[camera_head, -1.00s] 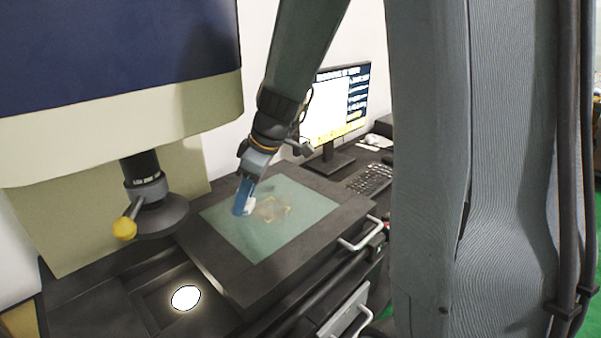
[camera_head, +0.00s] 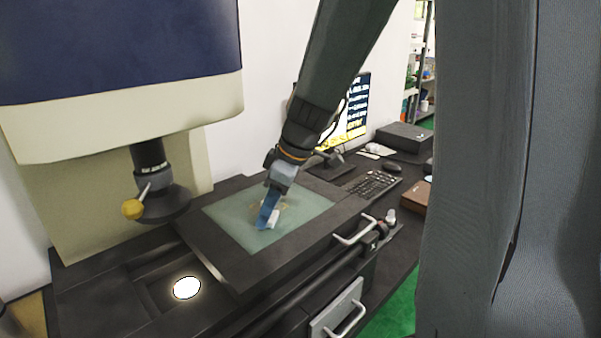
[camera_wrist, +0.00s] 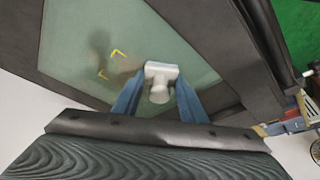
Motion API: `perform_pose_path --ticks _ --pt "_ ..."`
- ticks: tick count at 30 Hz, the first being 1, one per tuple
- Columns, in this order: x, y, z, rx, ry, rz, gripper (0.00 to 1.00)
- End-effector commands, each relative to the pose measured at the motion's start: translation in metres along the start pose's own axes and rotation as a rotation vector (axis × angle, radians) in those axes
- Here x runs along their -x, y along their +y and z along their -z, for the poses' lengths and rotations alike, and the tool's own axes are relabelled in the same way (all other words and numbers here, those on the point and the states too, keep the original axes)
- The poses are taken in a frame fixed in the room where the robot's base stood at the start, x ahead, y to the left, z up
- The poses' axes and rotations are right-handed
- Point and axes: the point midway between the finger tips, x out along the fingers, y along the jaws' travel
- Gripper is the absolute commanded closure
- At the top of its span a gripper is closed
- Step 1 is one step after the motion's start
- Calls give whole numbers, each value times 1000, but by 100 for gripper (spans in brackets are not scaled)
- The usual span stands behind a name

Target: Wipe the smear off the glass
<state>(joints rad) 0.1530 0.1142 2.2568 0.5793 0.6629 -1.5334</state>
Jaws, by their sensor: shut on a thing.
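The glass plate (camera_head: 226,217) is a pale green pane set in a dark stage frame. It also shows in the wrist view (camera_wrist: 70,50). My gripper (camera_head: 268,218) is over the near part of the glass, its blue fingers pointing down. In the wrist view my gripper (camera_wrist: 158,95) is shut on a white wiping piece (camera_wrist: 161,70) with a rounded grip and a flat head. The piece is at the glass; I cannot tell whether it touches. A brownish smear (camera_wrist: 98,50) shows on the glass beside yellow corner marks (camera_wrist: 118,54), apart from the piece.
A bright round light (camera_head: 187,288) lies front left. A silver handle (camera_head: 355,230) juts out at the front right. A keyboard (camera_head: 370,185) and monitor (camera_head: 355,110) stand behind.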

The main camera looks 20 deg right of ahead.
Motion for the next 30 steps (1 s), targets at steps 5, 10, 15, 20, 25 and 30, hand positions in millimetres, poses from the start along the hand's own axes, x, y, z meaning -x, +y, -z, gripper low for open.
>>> perform_pose_path --ticks 5,10,15,20,25,30 --pt "7 -2 0 3 0 3 82" --pt "28 -3 11 8 -1 3 82" --pt "42 -3 17 10 -1 3 82" --pt "55 -3 22 10 -1 2 82" --pt "68 -3 28 9 -1 3 82" --pt "73 -3 30 9 -1 3 82"
